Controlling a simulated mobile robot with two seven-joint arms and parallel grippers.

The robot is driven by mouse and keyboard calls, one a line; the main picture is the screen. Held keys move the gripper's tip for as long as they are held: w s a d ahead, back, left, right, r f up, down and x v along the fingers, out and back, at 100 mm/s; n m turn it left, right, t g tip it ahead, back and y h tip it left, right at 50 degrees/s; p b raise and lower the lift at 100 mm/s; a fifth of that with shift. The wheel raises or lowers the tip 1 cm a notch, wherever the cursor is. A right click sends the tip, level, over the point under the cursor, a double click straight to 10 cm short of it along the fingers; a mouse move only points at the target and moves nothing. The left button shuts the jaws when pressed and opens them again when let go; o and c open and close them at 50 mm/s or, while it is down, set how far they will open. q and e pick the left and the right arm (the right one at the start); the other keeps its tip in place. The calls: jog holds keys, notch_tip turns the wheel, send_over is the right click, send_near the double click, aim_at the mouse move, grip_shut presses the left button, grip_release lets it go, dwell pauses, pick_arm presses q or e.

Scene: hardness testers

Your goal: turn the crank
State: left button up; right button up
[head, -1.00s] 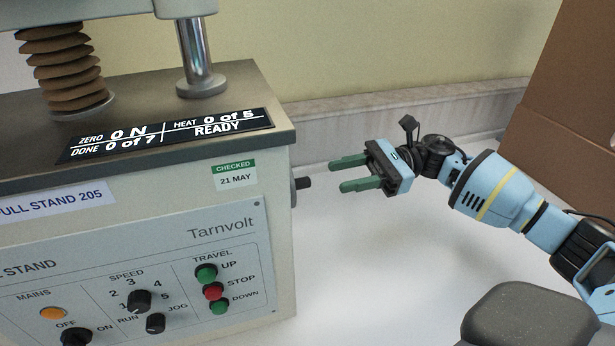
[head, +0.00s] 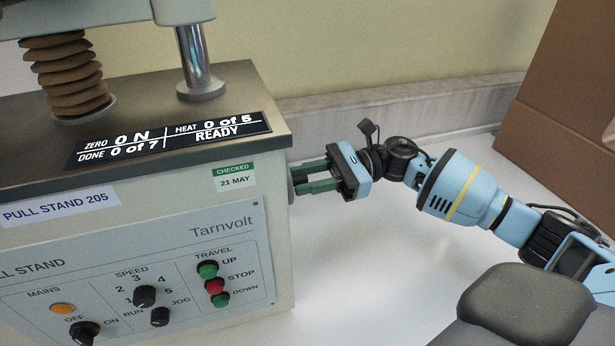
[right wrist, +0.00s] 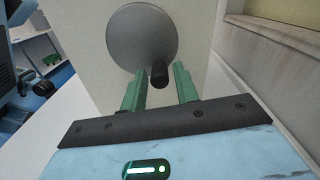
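The crank shows in the right wrist view as a grey round disc (right wrist: 142,38) on the machine's side, with a short dark handle (right wrist: 158,74) sticking out near its lower edge. My right gripper (head: 296,178) is at the right side of the pull stand (head: 240,210), its green fingers pointing at the crank. In the right wrist view the fingers (right wrist: 160,80) are apart, one on each side of the handle, with gaps visible. In the head view the fingers largely hide the crank. My left gripper is not in view.
The stand's front panel has knobs and travel buttons (head: 214,286). Its display (head: 170,140) reads READY, 0 N, done 0 of 7. A brown box (head: 560,120) stands at the right. White bench surface (head: 370,260) is clear below my right arm.

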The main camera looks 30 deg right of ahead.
grip_shut()
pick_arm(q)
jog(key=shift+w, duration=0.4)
pick_arm(e)
jog(key=shift+s+m, duration=0.1)
jog(key=shift+m, duration=0.2)
